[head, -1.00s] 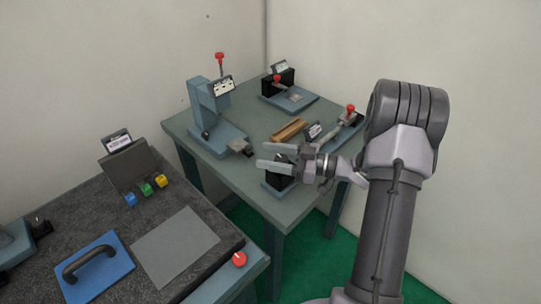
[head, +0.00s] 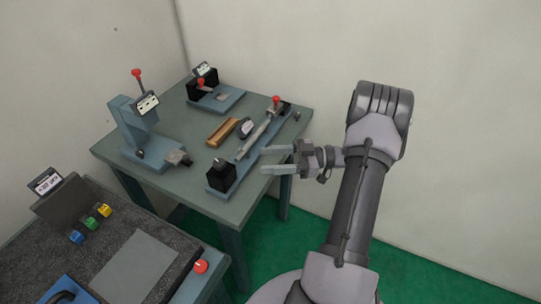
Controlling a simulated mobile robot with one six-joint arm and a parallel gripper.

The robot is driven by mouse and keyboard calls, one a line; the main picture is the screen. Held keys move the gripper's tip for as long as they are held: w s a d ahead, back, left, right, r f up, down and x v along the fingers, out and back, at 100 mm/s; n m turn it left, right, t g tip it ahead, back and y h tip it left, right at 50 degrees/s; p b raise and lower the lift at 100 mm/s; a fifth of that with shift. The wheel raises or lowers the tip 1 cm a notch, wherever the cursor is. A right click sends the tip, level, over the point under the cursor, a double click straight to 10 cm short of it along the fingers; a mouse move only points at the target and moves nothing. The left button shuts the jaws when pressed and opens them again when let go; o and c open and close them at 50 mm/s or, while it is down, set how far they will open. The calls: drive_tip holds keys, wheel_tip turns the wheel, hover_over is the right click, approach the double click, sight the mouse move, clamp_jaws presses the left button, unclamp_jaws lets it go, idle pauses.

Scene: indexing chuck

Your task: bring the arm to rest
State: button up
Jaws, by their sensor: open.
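My gripper (head: 277,160) is open with nothing between its fingers. It points left and appears just beyond the right edge of the grey-green table (head: 258,197) in the head view. My arm (head: 358,200) rises from my base at the bottom and bends over at the top, with the gripper on its left side. The long fixture (head: 222,180) with a black block and a red-knobbed lever lies along the table's right side, left of the fingers. I see no contact between the fingers and it, though the exact gap is hard to judge.
A blue press with a red knob (head: 140,110) and a fixture with a black block (head: 203,85) stand on the table. A dark-topped bench (head: 95,235) is at lower left. Green floor (head: 300,230) is open around my base.

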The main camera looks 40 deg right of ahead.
idle(0.4)
drive_tip(key=w+r+m+t+h, duration=0.4)
drive_tip(key=w+r+m+h, duration=0.4)
drive_tip(key=w+r+h, duration=0.9)
drive_tip(key=s+a+r+m+g+h, duration=0.1)
drive_tip(key=s+a+r+m+g, duration=0.35)
drive_tip(key=s+a+r, duration=0.35)
drive_tip(key=s+a+f+m+g+y, duration=0.1)
drive_tip(key=s+a+f+g+y, duration=0.1)
drive_tip(key=s+a, duration=0.8)
drive_tip(key=s+a+f+m+g+y, duration=0.1)
drive_tip(key=s+a+f+g+y, duration=0.2)
drive_tip(key=s+a+f, duration=0.4)
drive_tip(key=s+a+y, duration=0.1)
drive_tip(key=s+a, duration=0.3)
drive_tip(key=s, duration=0.1)
drive_tip(key=shift+s+f, duration=0.2)
drive_tip(key=shift+s, duration=0.15)
drive_tip(key=shift+d, duration=0.1)
